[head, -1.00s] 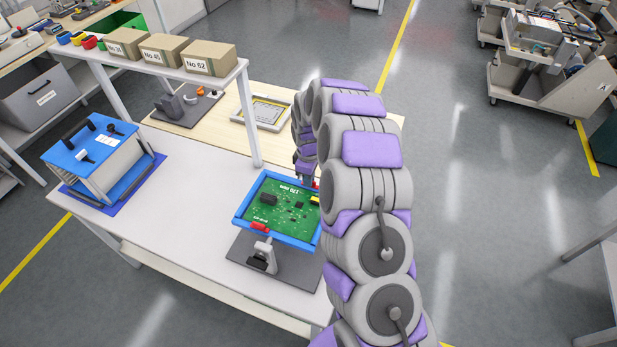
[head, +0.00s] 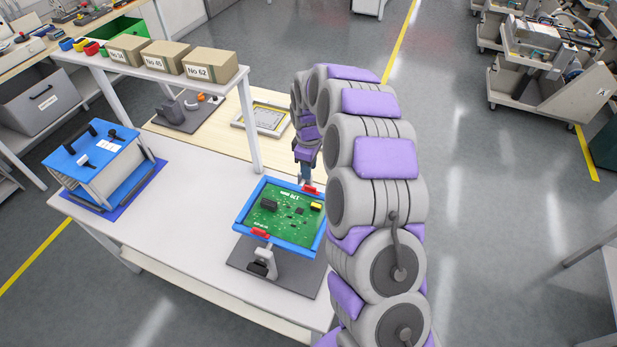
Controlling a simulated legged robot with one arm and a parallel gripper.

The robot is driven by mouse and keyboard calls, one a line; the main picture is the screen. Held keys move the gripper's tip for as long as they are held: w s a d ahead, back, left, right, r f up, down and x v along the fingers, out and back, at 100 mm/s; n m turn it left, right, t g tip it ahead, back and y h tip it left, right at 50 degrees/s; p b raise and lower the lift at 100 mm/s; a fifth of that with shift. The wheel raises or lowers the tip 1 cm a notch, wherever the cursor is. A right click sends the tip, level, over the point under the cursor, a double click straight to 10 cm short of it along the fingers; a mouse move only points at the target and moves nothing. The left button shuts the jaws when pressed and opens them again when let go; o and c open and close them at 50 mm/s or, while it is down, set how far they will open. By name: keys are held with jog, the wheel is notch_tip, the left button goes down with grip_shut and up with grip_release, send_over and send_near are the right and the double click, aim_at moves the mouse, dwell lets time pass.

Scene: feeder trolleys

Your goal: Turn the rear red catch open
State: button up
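A green circuit board (head: 284,216) lies in a blue frame (head: 240,217) on a stand with a dark grey base (head: 300,277). The front red catch (head: 260,233) is on the near edge of the frame. The rear red catch (head: 311,190) is on the far edge, towards the right. My gripper (head: 305,181) points down at the far edge of the frame, right beside the rear catch. Its fingers are small and partly hidden, so I cannot tell whether they touch the catch or how far apart they are.
A blue-topped box (head: 92,150) stands at the left of the white table (head: 185,230). A shelf (head: 240,75) with cartons (head: 209,65) rises behind. A flat grey and yellow frame (head: 262,118) lies on the wooden surface. The table's middle is clear.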

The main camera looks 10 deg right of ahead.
notch_tip(320, 180, up, 10)
jog(key=shift+f, duration=0.25)
dwell(0.5)
jog(key=s+a+r+m+b, duration=0.1)
jog(key=s+r+m, duration=0.15)
jog(key=s, duration=0.75)
jog(key=s+a+r+m+b, duration=0.1)
jog(key=s+r+m+b, duration=0.15)
jog(key=s, duration=0.65)
jog(key=s+d+f+m+g+b, duration=0.1)
jog(key=s+m, duration=0.2)
jog(key=s, duration=0.9)
jog(key=s+d+f+m, duration=0.1)
jog(key=s+f+m, duration=0.1)
jog(key=s, duration=1)
jog(key=shift+s+m+g+b, duration=0.4)
jog(key=shift+m, duration=0.3)
